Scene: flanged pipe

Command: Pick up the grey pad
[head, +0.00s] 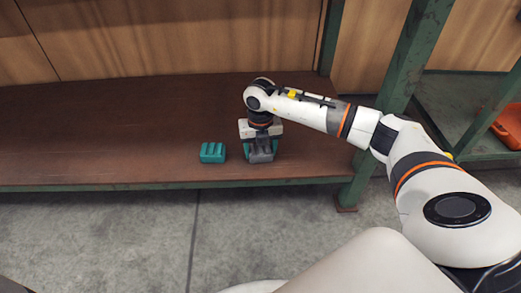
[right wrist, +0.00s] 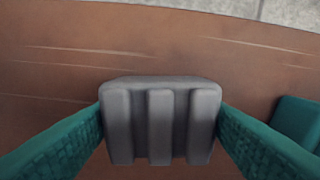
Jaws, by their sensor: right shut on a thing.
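The grey pad (right wrist: 160,120) is a ridged block with raised bars. In the right wrist view it sits between the two teal fingers of my right gripper (right wrist: 160,128), which touch its left and right sides. In the head view the grey pad (head: 261,151) shows at the front of the brown shelf, below my right gripper (head: 260,147). My right gripper is shut on it. I cannot tell whether the pad still rests on the shelf. My left gripper is not in view.
A teal ridged block (head: 212,152) lies on the brown shelf (head: 110,130) just left of the grey pad; its edge also shows in the right wrist view (right wrist: 298,122). A green post (head: 413,55) stands to the right. The shelf's left side is clear.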

